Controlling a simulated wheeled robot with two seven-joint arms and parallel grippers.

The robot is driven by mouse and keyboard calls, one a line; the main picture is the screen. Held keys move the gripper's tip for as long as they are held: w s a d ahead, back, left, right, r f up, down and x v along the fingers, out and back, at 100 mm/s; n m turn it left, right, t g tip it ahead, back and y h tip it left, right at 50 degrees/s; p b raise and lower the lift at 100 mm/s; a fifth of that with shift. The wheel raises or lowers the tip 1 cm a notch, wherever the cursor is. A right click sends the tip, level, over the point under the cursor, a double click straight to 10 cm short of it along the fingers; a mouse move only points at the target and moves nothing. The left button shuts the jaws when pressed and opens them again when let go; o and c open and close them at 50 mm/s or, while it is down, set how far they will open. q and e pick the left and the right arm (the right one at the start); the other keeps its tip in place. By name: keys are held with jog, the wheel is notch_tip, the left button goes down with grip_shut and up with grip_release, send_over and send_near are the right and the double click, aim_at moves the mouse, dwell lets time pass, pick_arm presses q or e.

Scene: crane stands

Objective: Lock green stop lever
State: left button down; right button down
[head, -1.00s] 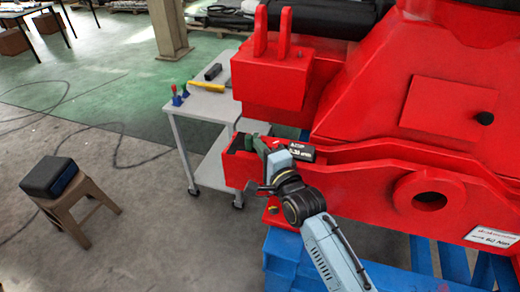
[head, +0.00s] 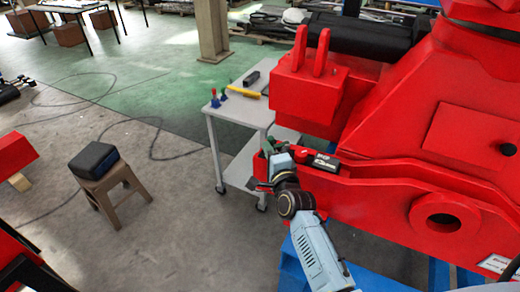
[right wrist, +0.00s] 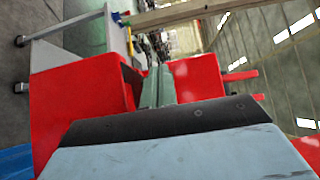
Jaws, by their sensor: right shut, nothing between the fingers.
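My right gripper (head: 270,148) is at the open end of the long red crane beam (head: 390,200), just left of a small black box (head: 326,162). Its fingers are closed together; in the right wrist view they show as two grey-green strips (right wrist: 158,86) side by side, with nothing visible between them. They point past a red part (right wrist: 200,78) with a dark opening beside it. A small green patch shows at the fingers in the head view, but I cannot tell whether it is the green stop lever or the fingers themselves. My left gripper is not in view.
A grey trolley (head: 238,108) with a yellow tool (head: 243,92) stands behind the beam end. A red block with two upright lugs (head: 310,90) rises close above my gripper. A stool (head: 106,186) carries a black case (head: 93,160) at left.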

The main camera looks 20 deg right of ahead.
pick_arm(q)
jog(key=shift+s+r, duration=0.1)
pick_arm(e)
jog(key=shift+w+a, duration=0.2)
jog(key=shift+w, duration=0.3)
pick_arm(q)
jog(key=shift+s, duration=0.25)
pick_arm(e)
jog(key=shift+w, duration=0.1)
jog(key=shift+a, duration=0.1)
